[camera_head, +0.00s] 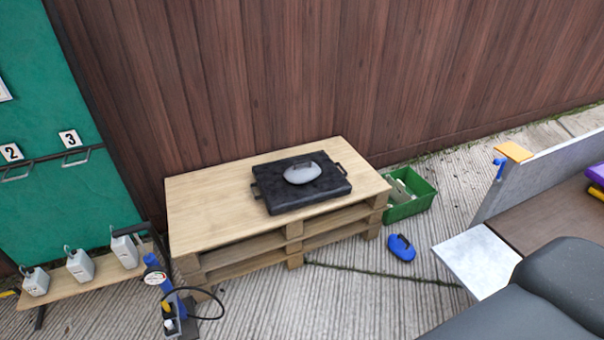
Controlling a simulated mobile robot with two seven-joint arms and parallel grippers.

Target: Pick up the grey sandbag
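The grey sandbag (300,173) is a small rounded light-grey bag with a dark handle on top. It lies on a black square tray or pad (335,186) with side handles. That pad rests on a wooden pallet table (215,195) against the brown fence. Neither of my grippers shows in the head view. Nothing touches the sandbag except the pad beneath it.
A blue sandbag (401,248) lies on the concrete by a green crate (424,189). Grey canisters (80,265) stand on a low bench at left. A pump with a hose (165,285) stands before the pallets. A grey-walled brown-floored unit (540,215) is at right.

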